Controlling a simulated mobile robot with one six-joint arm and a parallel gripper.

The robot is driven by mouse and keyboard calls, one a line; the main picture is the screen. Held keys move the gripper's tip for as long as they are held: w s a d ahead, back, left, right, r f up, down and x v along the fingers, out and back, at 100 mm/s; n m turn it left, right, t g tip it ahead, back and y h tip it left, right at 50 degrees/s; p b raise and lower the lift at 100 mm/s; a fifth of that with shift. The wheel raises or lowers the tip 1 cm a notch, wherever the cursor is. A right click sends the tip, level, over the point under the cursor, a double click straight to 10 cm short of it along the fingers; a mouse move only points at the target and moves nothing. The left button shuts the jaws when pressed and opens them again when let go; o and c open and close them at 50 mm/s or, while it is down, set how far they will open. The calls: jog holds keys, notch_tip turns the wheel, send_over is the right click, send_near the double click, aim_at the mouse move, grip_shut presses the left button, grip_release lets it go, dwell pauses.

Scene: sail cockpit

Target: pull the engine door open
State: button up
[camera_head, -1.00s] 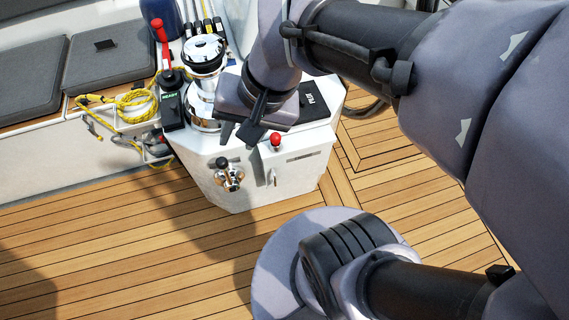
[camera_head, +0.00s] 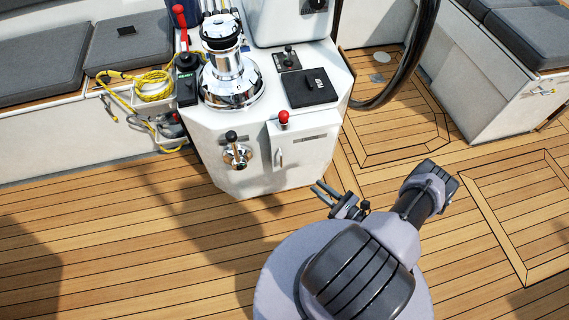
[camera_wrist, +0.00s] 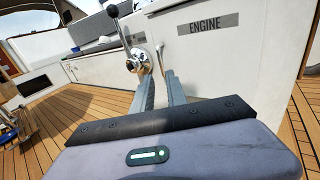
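The engine door (camera_head: 308,157) is a white panel on the front of the white console, and it looks shut. Its small upright handle (camera_head: 279,158) is near the left edge, with a dark label plate at the top. In the wrist view the door (camera_wrist: 225,65) bears an "ENGINE" label (camera_wrist: 208,23), and the handle (camera_wrist: 161,58) shows just beyond the fingertips, roughly in line with the gap between them. My gripper (camera_head: 319,188) is open and empty, low in front of the door and right of the handle. Its fingers (camera_wrist: 160,76) look apart from the handle.
A chrome lever with a black knob (camera_head: 236,152) sits left of the door. A red knob (camera_head: 283,117) stands above it. A chrome winch (camera_head: 230,75) and a black hatch (camera_head: 308,88) top the console. A black wheel rim (camera_head: 405,60) is at right. The teak floor in front is clear.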

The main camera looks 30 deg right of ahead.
aim_at(298, 150)
jog(key=b+x, duration=0.4)
jog(key=x, duration=1.2)
jog(key=shift+w+a, duration=0.25)
jog(key=shift+w, duration=0.05)
grip_shut()
dwell(0.4)
